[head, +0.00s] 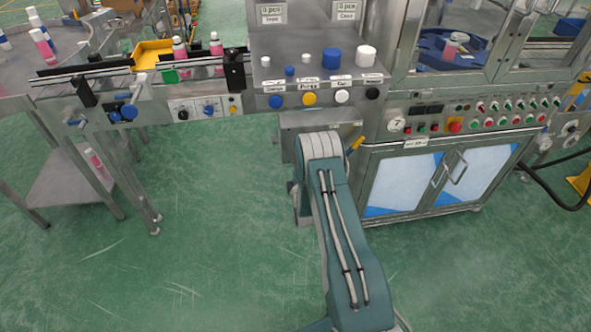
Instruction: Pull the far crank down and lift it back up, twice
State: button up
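No part that I can surely tell as the far crank shows in the head view. A small yellow handle (355,145) sticks out beside my arm, under the front of the control panel; my arm may hide part of what it joins. Blue knobs (128,112) sit on the front of the conveyor at the left. Round fittings (571,128) show on the machine's right end, too small to tell apart. My arm reaches forward in the lower middle, up to the machine front. My gripper is not visible.
A steel machine with a sloped panel (315,92) of coloured knobs stands ahead. A cabinet (415,180) with glazed doors is at right. The conveyor (130,72) carries pink bottles (216,44). A black cable (550,190) hangs at right. The green floor (200,250) is clear.

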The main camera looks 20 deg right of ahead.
jog(key=shift+r, duration=0.15)
jog(key=shift+s, duration=0.25)
jog(key=v, duration=1.1)
jog(key=shift+s, duration=0.2)
